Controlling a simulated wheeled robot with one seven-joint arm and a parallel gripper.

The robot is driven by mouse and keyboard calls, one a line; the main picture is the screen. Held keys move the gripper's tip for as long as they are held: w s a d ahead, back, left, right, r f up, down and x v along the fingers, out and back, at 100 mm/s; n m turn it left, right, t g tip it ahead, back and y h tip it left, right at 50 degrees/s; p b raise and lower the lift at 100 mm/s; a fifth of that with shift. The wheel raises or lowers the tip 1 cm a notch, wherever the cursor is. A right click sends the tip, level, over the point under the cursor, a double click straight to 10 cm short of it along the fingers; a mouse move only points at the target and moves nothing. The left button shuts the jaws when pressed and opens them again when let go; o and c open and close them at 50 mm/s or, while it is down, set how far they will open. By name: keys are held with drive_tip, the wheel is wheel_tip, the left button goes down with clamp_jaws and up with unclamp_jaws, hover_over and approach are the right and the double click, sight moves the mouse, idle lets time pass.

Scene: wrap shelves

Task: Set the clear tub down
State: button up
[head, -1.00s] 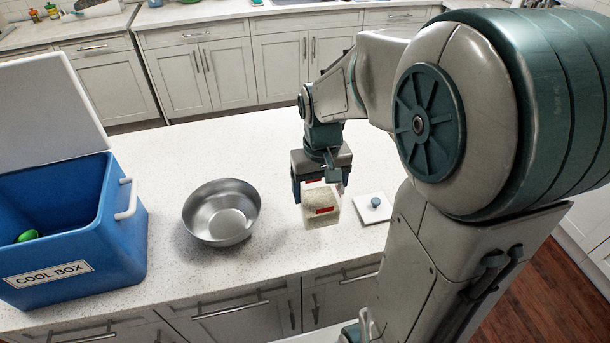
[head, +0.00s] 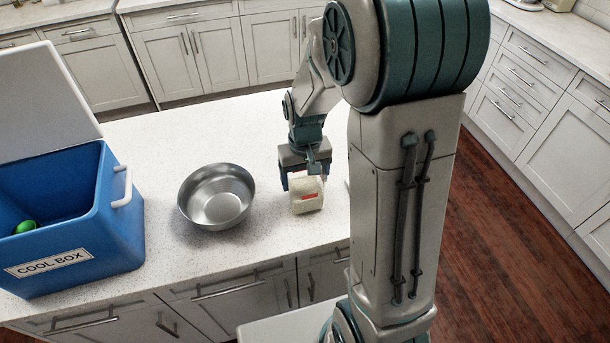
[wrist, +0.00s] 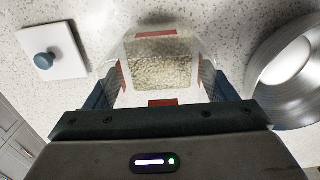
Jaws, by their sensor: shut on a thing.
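My gripper (head: 304,184) is shut on the clear tub (head: 307,203), a see-through box with pale grainy contents and red marks. The tub is upright between the fingers, at or just above the speckled white counter (head: 250,135); I cannot tell whether it touches. In the wrist view the tub (wrist: 160,62) shows between both fingers, with the counter around it.
A steel bowl (head: 190,207) stands left of the tub; it is at the right in the wrist view (wrist: 290,75). A blue cool box (head: 125,240) with a green item inside is farther left. A white lid with a blue knob (wrist: 68,65) lies near the tub.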

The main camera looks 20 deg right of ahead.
drive_tip(key=shift+f, duration=0.15)
drive_tip(key=o, duration=1.3)
wheel_tip(320, 180, up, 12)
drive_tip(key=b, duration=0.1)
drive_tip(key=shift+s+r+t, duration=0.35)
drive_tip(key=shift+s+t, duration=0.3)
drive_tip(key=shift+s, duration=1.75)
drive_tip(key=shift+s+r+t, duration=0.35)
drive_tip(key=shift+s+t, duration=0.25)
drive_tip(key=shift+s, duration=1.75)
drive_tip(key=shift+s+r+t, duration=0.35)
drive_tip(key=shift+s+t, duration=0.3)
drive_tip(key=shift+s, duration=1.75)
